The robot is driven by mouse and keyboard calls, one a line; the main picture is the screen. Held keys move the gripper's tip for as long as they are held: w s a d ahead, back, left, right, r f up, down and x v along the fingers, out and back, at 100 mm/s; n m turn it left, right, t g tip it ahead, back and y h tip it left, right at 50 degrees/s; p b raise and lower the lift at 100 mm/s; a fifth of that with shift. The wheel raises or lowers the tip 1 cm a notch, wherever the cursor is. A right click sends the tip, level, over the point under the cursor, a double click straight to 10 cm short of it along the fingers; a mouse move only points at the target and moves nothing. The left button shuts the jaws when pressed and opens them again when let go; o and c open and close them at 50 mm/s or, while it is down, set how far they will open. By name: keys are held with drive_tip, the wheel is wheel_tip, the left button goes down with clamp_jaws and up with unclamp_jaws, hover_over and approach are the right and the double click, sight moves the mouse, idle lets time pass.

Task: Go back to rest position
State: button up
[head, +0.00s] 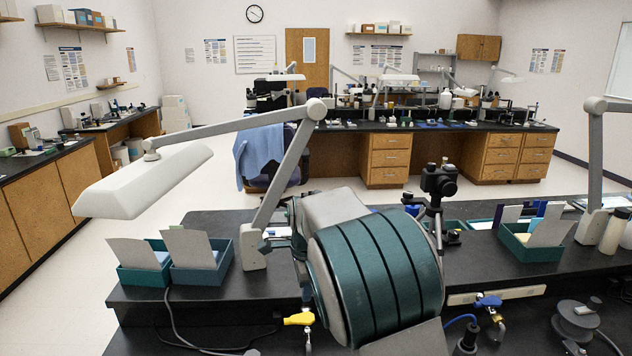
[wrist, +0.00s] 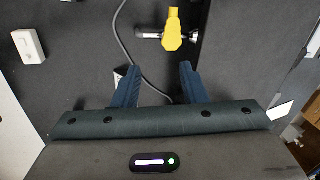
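My gripper (wrist: 160,67) shows in the wrist view with its two dark blue fingers spread apart. Nothing is between the fingers. In the head view my teal and grey arm rises in front of the dark bench (head: 180,305) and hides the gripper. A yellow valve handle (wrist: 172,32) lies beyond the fingertips in the wrist view, apart from them. It also shows in the head view (head: 300,318), left of my arm.
A desk lamp (head: 150,182) reaches over teal bins (head: 148,274) holding cards. A camera on a tripod (head: 438,183) stands right of my arm, with a blue valve (head: 488,301) below. A cable (wrist: 122,45) runs beside the fingers. Open floor (head: 60,285) lies left.

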drive_tip(key=s+d+r+n, duration=0.4)
drive_tip(key=s+d, duration=0.3)
drive_tip(key=d, duration=0.1)
drive_tip(key=s+d+n, duration=0.5)
drive_tip(key=s, duration=0.6)
drive_tip(key=s+d+n+t, duration=0.1)
drive_tip(key=s+d+n, duration=0.4)
drive_tip(key=s, duration=0.6)
drive_tip(key=shift+s+d+n+h, duration=0.3)
drive_tip(key=shift+s+n, duration=0.1)
drive_tip(key=shift+n, duration=0.1)
